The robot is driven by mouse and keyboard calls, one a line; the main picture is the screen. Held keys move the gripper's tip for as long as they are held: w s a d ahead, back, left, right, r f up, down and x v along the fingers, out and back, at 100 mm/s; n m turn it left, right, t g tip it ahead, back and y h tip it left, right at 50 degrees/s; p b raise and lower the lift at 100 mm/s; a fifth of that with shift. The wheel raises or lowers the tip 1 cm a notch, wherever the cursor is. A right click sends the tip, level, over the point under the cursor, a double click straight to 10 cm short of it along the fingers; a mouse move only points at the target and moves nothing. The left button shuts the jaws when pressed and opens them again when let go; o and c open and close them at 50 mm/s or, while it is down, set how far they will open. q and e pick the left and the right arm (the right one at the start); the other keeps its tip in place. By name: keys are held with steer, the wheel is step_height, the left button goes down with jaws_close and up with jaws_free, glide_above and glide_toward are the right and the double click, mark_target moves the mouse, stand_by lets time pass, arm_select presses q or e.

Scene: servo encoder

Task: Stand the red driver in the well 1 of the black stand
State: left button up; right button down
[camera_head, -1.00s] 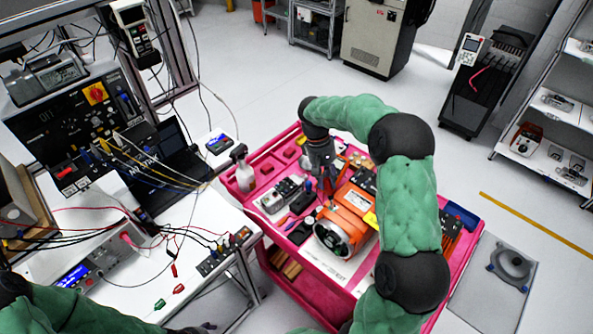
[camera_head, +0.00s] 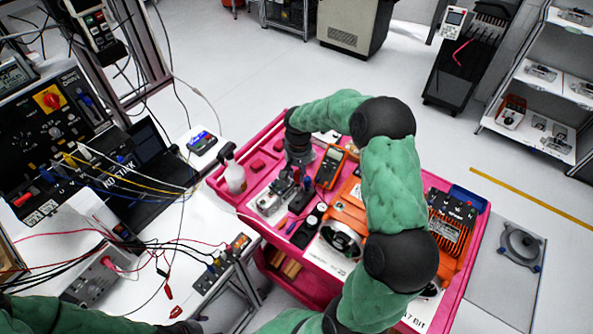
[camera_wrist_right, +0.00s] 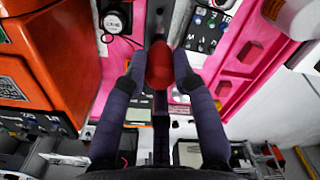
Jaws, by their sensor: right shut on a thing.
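My right gripper (camera_wrist_right: 160,75) is shut on the red driver (camera_wrist_right: 161,64). In the right wrist view its rounded red handle lies between the two dark fingers, and a thin grey part runs up from it. In the head view my right gripper (camera_head: 302,172) is over the pink cart, beside the orange multimeter; the driver is too small or hidden there. A black block with round tops (camera_head: 307,229), which may be the black stand, sits on the cart in front of the gripper. I cannot make out its wells.
The pink cart (camera_head: 222,186) is crowded. It holds a spray bottle (camera_head: 234,172), a multimeter (camera_head: 331,166), a grey device (camera_head: 274,200) and an orange machine (camera_head: 345,222). A cluttered white bench (camera_head: 190,232) with cables stands at left.

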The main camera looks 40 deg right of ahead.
mark_target(298, 191)
steer(key=shift+f+b, duration=1.8)
steer(key=shift+f, duration=1.5)
steer(key=shift+r, duration=0.15)
steer(key=shift+f+b, duration=1.45)
steer(key=shift+f, duration=0.5)
steer(key=c, duration=0.9)
jaws_free()
steer(key=shift+c, duration=0.5)
steer(key=shift+r, duration=0.25)
